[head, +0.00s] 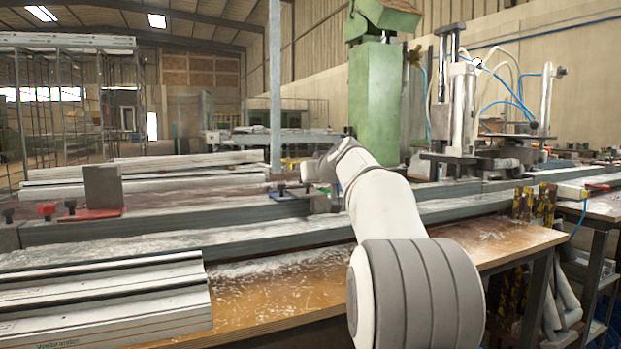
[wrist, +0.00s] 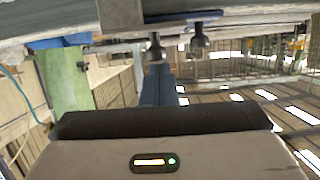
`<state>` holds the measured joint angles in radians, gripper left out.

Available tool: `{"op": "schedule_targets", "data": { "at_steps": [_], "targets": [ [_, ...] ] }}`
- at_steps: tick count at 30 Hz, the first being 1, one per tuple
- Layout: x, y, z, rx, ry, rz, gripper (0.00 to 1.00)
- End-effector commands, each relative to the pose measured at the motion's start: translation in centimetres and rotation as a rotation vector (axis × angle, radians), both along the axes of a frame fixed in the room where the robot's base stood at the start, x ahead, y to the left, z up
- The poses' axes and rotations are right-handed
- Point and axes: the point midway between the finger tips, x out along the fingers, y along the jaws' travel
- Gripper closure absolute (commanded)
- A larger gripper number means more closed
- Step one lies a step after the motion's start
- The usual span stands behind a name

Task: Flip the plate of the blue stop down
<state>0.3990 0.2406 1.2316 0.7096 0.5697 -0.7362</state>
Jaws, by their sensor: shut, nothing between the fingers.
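The blue stop (head: 288,194) sits on the long rail in the head view, just left of and below my wrist. In the wrist view its blue base (wrist: 185,17) crosses the top edge, with two dark knobs beside it. Its grey plate (wrist: 120,14) shows at the top, partly cut off. In the head view the plate (head: 322,203) is partly covered by my arm and looks low against the rail; its exact tilt is unclear.
A red stop (head: 95,214) with an upright grey plate (head: 103,187) stands farther left on the rail (head: 160,225). Pale profiles (head: 100,300) lie on the near bench. A green machine column (head: 374,105) and a clamp unit (head: 462,105) stand behind and right.

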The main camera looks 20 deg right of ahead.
Motion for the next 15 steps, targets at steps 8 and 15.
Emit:
{"op": "schedule_targets", "data": {
  "at_steps": [8, 15],
  "targets": [
    [0.0, -0.4, 0.3, 0.004, 0.032, 0.001, 1.00],
    [-2.2, 0.0, 3.0, 0.000, 0.004, -0.002, 1.00]
  ]
}}
